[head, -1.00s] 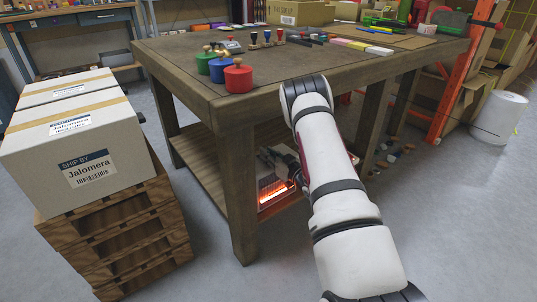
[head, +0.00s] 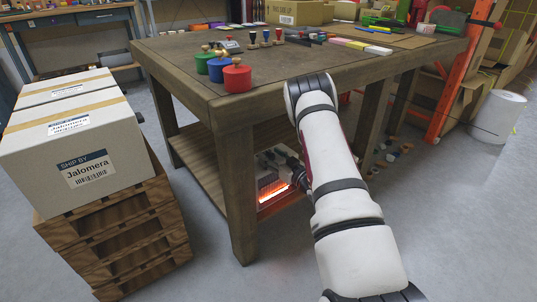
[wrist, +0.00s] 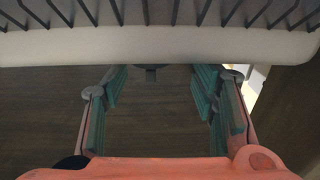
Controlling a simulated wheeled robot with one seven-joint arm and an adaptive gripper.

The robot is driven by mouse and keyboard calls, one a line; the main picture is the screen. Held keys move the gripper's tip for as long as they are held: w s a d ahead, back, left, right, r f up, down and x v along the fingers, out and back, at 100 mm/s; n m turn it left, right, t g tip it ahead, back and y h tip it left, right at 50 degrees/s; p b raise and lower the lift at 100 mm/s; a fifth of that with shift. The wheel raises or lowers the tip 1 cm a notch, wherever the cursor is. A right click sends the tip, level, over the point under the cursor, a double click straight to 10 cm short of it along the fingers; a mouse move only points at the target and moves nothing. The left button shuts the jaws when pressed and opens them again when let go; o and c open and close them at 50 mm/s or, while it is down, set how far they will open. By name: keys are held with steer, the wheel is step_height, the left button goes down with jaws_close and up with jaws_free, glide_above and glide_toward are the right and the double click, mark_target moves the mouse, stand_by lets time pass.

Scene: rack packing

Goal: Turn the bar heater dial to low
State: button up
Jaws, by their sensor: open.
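The bar heater (head: 268,181) sits on the lower shelf of the workbench, its bar glowing orange. In the wrist view its pale body and dark grille wires (wrist: 160,42) fill the top. A small dark part (wrist: 151,72), possibly the dial, shows just below the heater's edge, between my fingers but farther up the picture; its setting cannot be read. My gripper (wrist: 160,82) is open and empty, its teal-padded fingers spread close to the heater's edge. In the head view my gripper (head: 290,163) is small, dark and partly hidden by my arm, at the heater's right side.
The workbench (head: 245,215) has thick legs and a top above the shelf, close around my arm. Red, blue and green weights (head: 237,77) stand on its near corner. A carton (head: 75,145) on wooden pallets (head: 125,240) stands at left. Floor is clear in front.

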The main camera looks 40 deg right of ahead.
steer(key=s, duration=0.9)
steer(key=shift+s+d, duration=0.35)
steer(key=shift+s, duration=0.05)
